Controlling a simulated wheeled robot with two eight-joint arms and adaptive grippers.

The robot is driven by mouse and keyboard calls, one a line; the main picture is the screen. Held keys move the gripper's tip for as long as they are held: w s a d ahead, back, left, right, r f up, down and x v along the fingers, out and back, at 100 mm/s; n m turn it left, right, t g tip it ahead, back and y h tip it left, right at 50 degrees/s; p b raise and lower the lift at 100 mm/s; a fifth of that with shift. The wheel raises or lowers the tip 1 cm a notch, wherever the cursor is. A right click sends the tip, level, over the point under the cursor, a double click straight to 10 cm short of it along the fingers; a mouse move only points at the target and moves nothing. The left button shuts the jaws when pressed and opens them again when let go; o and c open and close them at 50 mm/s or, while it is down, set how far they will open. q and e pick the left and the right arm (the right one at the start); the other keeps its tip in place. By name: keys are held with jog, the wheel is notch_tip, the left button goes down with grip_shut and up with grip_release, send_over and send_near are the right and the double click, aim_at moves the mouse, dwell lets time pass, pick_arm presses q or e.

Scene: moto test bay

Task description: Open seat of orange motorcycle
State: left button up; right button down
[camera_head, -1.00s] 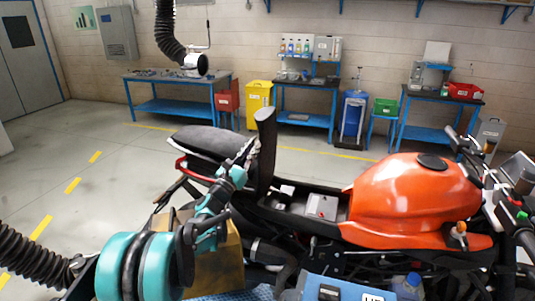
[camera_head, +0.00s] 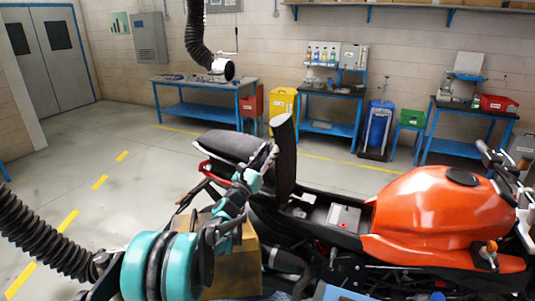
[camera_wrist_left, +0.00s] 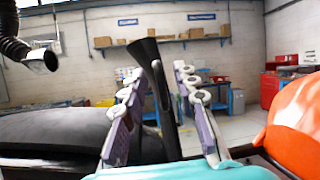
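The orange motorcycle (camera_head: 432,212) stands at the right, its tank (camera_wrist_left: 296,118) at the right edge of the wrist view. Its front seat (camera_head: 284,160) is swung up and stands nearly upright, with the bay under it (camera_head: 328,214) exposed. The seat shows edge-on in the wrist view (camera_wrist_left: 148,56), between the fingers in the picture. My left gripper (camera_head: 262,165) is beside the raised seat on its rear side. Its fingers (camera_wrist_left: 161,75) are spread apart; whether they touch the seat is unclear. My right gripper is out of view.
The dark rear seat (camera_head: 232,145) lies behind the raised one, with a red grab rail. A brown box (camera_head: 235,262) is below my left arm. Blue workbenches (camera_head: 205,110), a yellow bin (camera_head: 282,105) and a blue barrel (camera_head: 378,128) line the wall. Floor at left is clear.

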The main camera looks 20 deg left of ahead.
pick_arm(q)
jog(key=v, duration=1.2)
jog(key=shift+s+d+r, duration=0.1)
jog(key=s+d+f+m+g+h+b, duration=0.15)
jog(key=s+d+f+m+g, duration=0.3)
jog(key=d+m, duration=0.6)
jog(key=s+d+f+m+g+h, duration=0.3)
jog(key=s+d+m+g, duration=0.3)
jog(key=d+m, duration=0.45)
jog(key=s+a+f+m+g+y, duration=0.1)
jog(key=s+f+m+y, duration=0.3)
jog(key=s, duration=0.5)
jog(key=s+a+f+m+g+y, duration=0.2)
jog(key=s+f+m+g+y, duration=0.2)
jog(key=s+f+m, duration=0.4)
jog(key=shift+s+m+b, duration=0.35)
jog(key=shift+s+m, duration=0.5)
jog(key=shift+m, duration=0.25)
